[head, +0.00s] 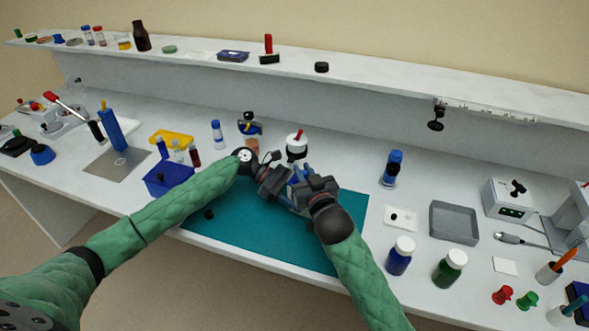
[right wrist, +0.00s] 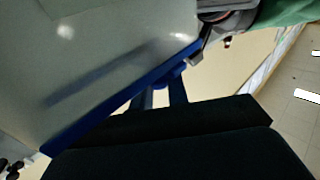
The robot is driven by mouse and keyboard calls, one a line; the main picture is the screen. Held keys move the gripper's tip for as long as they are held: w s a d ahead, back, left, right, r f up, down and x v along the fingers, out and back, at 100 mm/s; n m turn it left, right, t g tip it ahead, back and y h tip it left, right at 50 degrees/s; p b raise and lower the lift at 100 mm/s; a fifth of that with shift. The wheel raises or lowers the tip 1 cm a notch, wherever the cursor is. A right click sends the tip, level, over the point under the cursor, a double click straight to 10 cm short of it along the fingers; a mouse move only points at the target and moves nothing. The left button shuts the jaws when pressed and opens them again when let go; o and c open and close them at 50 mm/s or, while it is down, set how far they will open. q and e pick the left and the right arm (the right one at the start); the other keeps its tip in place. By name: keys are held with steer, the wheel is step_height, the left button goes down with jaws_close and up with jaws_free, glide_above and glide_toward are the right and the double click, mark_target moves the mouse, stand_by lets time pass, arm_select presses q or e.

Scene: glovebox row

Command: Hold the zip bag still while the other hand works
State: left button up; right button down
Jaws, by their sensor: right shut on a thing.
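The zip bag (right wrist: 105,50) fills the upper left of the right wrist view as a pale, glossy, see-through sheet with a blue strip along its edge. In the head view it is mostly hidden by my grippers. My right gripper (head: 298,180) is shut on the bag; its fingers meet the blue strip in the right wrist view (right wrist: 162,88). My left gripper (head: 278,180) is close beside the right one over the teal mat. Part of it shows at the blue strip's far end in the right wrist view (right wrist: 210,30); its fingertips are too hidden to judge.
The teal mat (head: 250,230) is largely bare in front. A blue bin (head: 168,182) and small vials stand left of it. Blue (head: 398,258) and green (head: 448,270) bottles and a grey tray (head: 453,222) stand right. A white bottle with a red top (head: 296,148) is close behind the grippers.

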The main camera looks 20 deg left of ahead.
steer(key=s+d, duration=0.1)
steer(key=d, duration=0.7)
steer(key=shift+d, duration=0.2)
arm_select(q)
steer(key=shift+a, duration=0.1)
arm_select(e)
steer(key=shift+s, duration=0.1)
steer(key=c, duration=1.5)
jaws_free()
steer(key=shift+o, duration=0.2)
steer(key=shift+s, duration=0.1)
steer(key=v, duration=1.2)
arm_select(q)
steer(key=o, duration=1.6)
